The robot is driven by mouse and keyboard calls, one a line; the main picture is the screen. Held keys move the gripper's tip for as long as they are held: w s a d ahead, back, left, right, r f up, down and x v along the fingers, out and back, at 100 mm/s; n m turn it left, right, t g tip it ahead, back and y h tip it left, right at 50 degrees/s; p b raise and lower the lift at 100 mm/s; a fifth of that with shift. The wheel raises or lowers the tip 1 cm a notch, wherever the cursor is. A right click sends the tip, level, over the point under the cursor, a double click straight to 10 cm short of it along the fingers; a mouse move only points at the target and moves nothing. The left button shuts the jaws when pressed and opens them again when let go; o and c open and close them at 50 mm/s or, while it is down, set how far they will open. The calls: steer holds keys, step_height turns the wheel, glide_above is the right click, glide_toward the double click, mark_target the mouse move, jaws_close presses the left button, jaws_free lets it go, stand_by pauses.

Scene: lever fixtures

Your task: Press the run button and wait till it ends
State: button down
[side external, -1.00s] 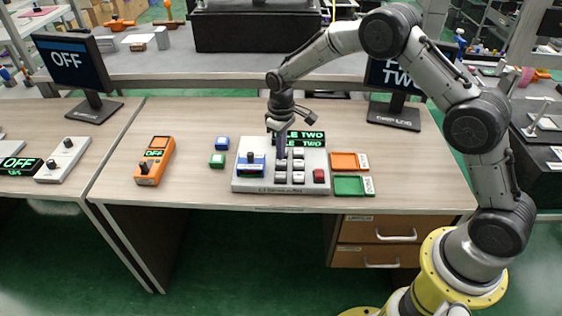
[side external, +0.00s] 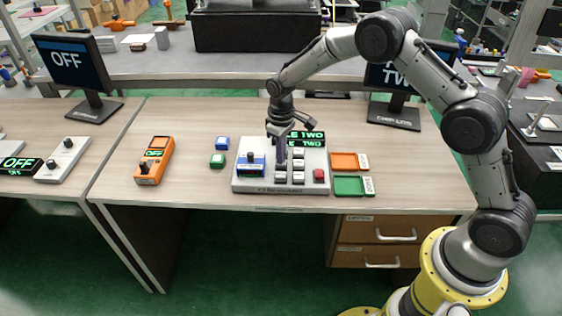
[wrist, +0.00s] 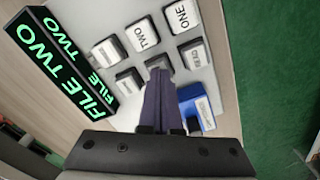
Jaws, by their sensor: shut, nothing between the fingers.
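A grey control panel (side external: 245,186) sits on the desk with several pale keys in two rows and a red button (side external: 320,175) at its right end. In the wrist view keys marked ONE (wrist: 182,16), TWO (wrist: 142,36) and READ (wrist: 194,56) show; other labels are too small to read, so I cannot tell which is the run button. My gripper (side external: 281,166) is shut and empty, its tips over the panel's keys. In the wrist view the fingertips (wrist: 158,73) cover part of a middle key (wrist: 158,64); contact is unclear. The green-lit display (wrist: 62,62) reads FILE TWO.
A blue block (wrist: 200,108) with a dark knob sits on the panel's left part. Orange (side external: 344,161) and green (side external: 349,186) trays lie right. Two monitors (side external: 70,62) stand behind.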

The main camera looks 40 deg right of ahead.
steer(key=shift+f, duration=0.2)
step_height(320, 180, up, 8)
stand_by(1.0)
steer(key=shift+r, duration=0.1)
